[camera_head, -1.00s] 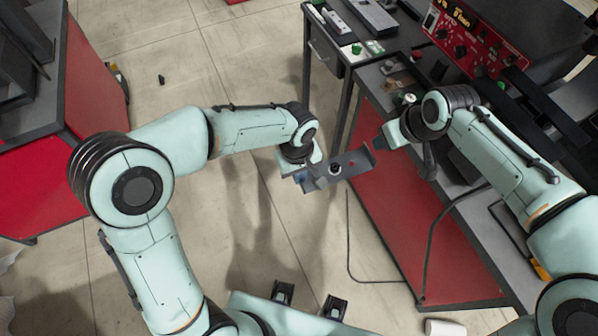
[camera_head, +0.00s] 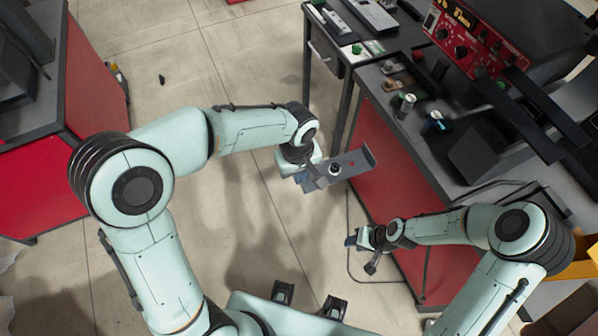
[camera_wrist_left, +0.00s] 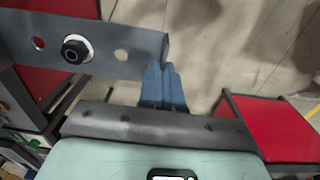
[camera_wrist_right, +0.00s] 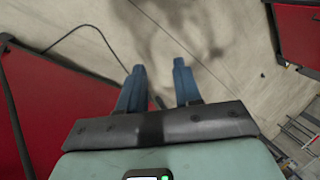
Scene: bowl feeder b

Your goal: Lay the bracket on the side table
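The bracket (camera_head: 356,163) is a flat grey plate with a bent-up end, holes and a dark bolt or nut (camera_head: 334,168) in it. My left gripper (camera_head: 310,181) is shut on one end of it and holds it in the air in front of the red cabinet. In the left wrist view the blue fingers (camera_wrist_left: 160,85) pinch the bracket (camera_wrist_left: 120,42) at its right end. My right gripper (camera_head: 352,240) is open and empty, low and apart from the bracket. The side table, apparently the dark table with a drawer (camera_head: 322,52), stands at the top beyond the bracket.
A power strip (camera_head: 336,22), a flat grey item (camera_head: 374,14) and small green parts lie on that table. The workbench on the right holds small cylinders (camera_head: 404,103) and a red control panel (camera_head: 465,35). A red cabinet (camera_head: 40,185) stands at left.

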